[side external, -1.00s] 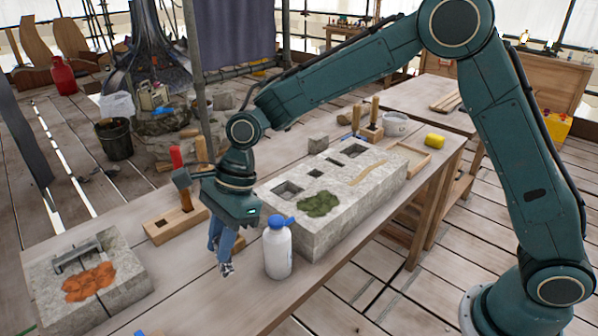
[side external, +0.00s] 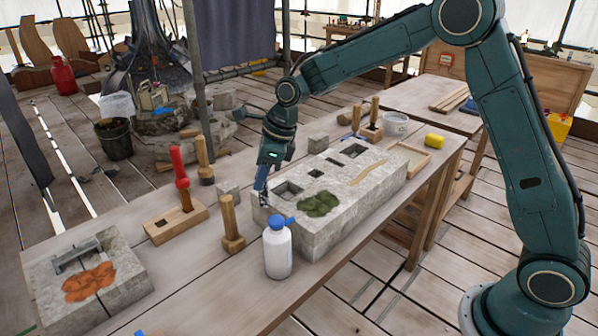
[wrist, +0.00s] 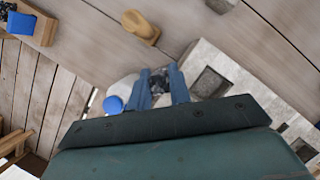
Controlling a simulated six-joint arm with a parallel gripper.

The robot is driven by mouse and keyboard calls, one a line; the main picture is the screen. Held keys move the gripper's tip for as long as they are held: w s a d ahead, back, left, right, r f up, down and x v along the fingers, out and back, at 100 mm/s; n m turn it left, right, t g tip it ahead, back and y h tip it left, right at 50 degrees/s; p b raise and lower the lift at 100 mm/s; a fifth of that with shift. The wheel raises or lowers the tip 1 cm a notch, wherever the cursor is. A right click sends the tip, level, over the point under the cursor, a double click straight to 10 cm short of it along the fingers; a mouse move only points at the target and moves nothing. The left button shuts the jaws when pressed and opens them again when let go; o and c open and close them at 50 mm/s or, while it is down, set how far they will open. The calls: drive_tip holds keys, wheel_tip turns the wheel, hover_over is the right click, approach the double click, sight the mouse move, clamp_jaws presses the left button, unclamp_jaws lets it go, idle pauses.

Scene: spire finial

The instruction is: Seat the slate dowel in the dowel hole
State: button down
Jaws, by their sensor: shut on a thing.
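My gripper (side external: 263,202) is at the near left end of the pale stone block (side external: 352,212), close to its large square pocket (side external: 289,190). Its blue fingers, also in the wrist view (wrist: 160,88), are shut on the slate dowel (wrist: 158,82), a small dark grey piece mostly hidden between them. The block's top also has a small square hole (side external: 314,173), a narrow slot (side external: 332,161) and a wider pocket (side external: 352,150). I cannot tell which is the dowel hole. The dowel is outside the square pocket in the wrist view (wrist: 210,82).
A white bottle with a blue cap (side external: 278,250) stands close in front of the block. A wooden-handled tool (side external: 231,225) stands to the left, near a wooden tool holder (side external: 175,222). Green moss (side external: 319,204) lies on the block. Another stone (side external: 85,275) bears an orange patch.

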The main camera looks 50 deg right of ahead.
drive_tip(key=w+d+r+m+t+h, duration=0.15)
drive_tip(key=d+m, duration=0.35)
drive_tip(key=d, duration=0.5)
drive_tip(key=d+r+m+h, duration=0.15)
drive_tip(key=d+m, duration=0.25)
drive_tip(key=d, duration=0.6)
drive_tip(key=shift+w+d+f, duration=0.15)
drive_tip(key=shift+f, duration=2.25)
drive_tip(key=shift+f, duration=0.1)
drive_tip(key=shift+f, duration=1.85)
drive_tip(key=shift+f, duration=0.15)
drive_tip(key=c, duration=1.3)
unclamp_jaws()
drive_tip(key=v, duration=1.2)
